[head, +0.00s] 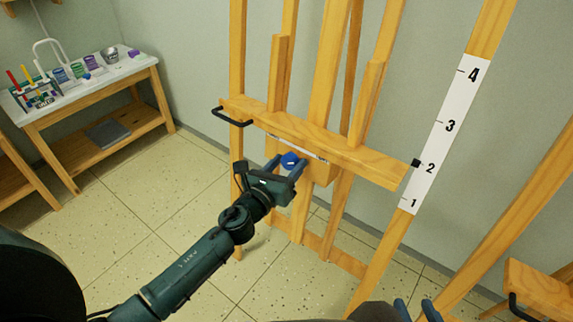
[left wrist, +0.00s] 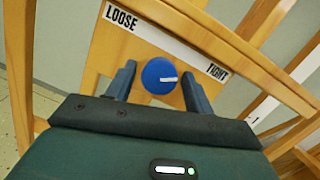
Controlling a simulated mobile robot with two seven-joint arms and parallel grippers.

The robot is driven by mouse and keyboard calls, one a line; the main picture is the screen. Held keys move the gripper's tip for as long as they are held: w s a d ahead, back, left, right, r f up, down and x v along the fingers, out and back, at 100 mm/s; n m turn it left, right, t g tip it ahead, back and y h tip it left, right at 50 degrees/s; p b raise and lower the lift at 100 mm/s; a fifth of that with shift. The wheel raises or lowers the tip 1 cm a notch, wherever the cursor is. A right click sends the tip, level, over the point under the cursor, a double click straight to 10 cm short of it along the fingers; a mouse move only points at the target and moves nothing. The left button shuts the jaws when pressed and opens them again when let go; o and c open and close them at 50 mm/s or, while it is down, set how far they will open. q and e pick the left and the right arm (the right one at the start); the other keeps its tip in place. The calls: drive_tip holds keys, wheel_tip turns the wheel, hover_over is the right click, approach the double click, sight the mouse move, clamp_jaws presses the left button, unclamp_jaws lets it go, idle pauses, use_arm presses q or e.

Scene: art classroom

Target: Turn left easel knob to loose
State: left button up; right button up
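The wooden easel (head: 335,145) stands in front of me. Its round blue knob (head: 290,160) sits below the crossbar; it also shows in the left wrist view (left wrist: 158,72). The knob's white mark points right, toward the TIGHT end of the label strip (left wrist: 172,42); LOOSE is at the strip's left end. My left gripper (head: 286,168) is open, with one finger on each side of the knob. In the left wrist view (left wrist: 158,88) gaps show between the knob and both fingers. My right gripper (head: 416,309) shows at the bottom edge, its fingertips apart.
A black handle (head: 231,117) sticks out at the crossbar's left end. A white numbered scale (head: 440,140) runs along the right easel leg, with a black pointer (head: 416,162) near 2. A side table (head: 110,70) with art supplies stands at the left wall. The floor between is clear.

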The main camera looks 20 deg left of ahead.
use_arm(q)
drive_tip(key=c, duration=0.8)
